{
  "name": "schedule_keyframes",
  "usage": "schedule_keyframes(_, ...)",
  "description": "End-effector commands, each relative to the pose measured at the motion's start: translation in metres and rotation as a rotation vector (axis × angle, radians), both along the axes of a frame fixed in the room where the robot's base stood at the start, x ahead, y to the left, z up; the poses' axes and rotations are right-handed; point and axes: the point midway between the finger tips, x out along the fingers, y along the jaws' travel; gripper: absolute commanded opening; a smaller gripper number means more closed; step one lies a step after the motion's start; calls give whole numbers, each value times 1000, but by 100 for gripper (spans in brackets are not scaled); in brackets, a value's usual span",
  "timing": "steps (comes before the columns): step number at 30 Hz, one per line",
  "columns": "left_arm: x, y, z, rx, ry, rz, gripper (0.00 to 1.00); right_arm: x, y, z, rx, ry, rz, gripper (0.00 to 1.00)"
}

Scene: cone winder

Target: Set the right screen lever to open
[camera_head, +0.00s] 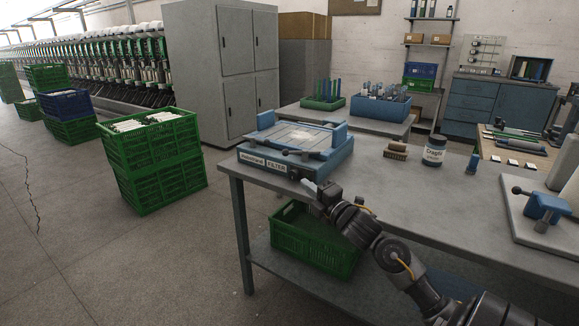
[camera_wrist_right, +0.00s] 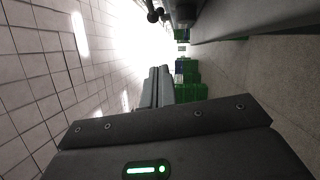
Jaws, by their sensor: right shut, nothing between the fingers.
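A blue screen unit (camera_head: 338,158) with a light panel on top and labels on its front stands on the near left part of the grey table. A dark lever with a round black knob (camera_head: 293,173) is at its front right; I cannot tell its setting. A dark round knob on a stem (camera_wrist_right: 152,14) also shows at the top of the right wrist view. My right gripper (camera_head: 309,185) is shut and empty, just in front of the unit's front right corner, close to the knob. I cannot tell whether they touch. My left gripper is out of view.
The grey table (camera_head: 420,190) holds a brush (camera_head: 396,150), a labelled jar (camera_head: 434,151) and a blue clamp fixture (camera_head: 543,207) at right. Green crates (camera_head: 155,160) are stacked on the floor at left. Another green crate (camera_head: 300,244) sits on the lower shelf.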

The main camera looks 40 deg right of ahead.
Motion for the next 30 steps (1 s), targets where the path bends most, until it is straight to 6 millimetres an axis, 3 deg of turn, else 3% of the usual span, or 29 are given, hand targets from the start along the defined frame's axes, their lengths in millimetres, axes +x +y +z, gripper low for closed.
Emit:
schedule_keyframes(8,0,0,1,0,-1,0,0,10,-2,5,-8,-10,0,0)
schedule_keyframes(23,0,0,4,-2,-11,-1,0,104,-7,17,-4,-9,1,0)
schedule_keyframes(30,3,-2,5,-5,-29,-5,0,121,-30,22,-7,-6,0,0)
